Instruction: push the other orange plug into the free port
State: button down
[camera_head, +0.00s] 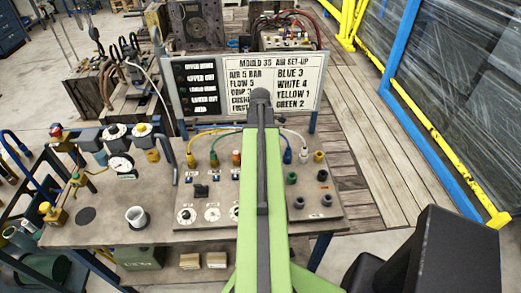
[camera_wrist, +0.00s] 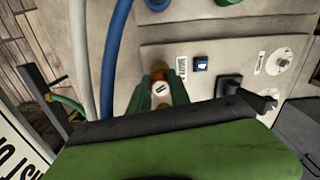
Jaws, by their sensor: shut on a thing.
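My gripper (camera_wrist: 160,92) has its two dark green fingers on either side of a small plug (camera_wrist: 161,88) with an orange body and a pale, marked round end. The fingers are shut on it. Whether the plug sits in a port or is held above the panel, I cannot tell. Another orange plug (camera_head: 236,158) stands upright in the row on the board in the head view, just left of my arm. My gripper is hidden behind my arm in the head view. Dark ring-shaped ports (camera_head: 298,203) show on the right panel; I cannot tell which port is free.
Blue (camera_wrist: 116,55) and white (camera_wrist: 80,50) hoses run close beside my gripper in the wrist view. A blue switch (camera_wrist: 200,63) and a dial (camera_wrist: 280,60) lie to its right. A set-up sign (camera_head: 275,78) stands behind the bench.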

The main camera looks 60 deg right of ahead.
jog(key=shift+f, duration=0.15)
jog(key=c, duration=0.7)
grip_release()
notch_tip(320, 180, up, 8)
jog(key=p, duration=0.7)
jog(key=shift+f+p, duration=0.1)
jog(key=shift+p, duration=0.2)
jog(key=shift+f, duration=0.1)
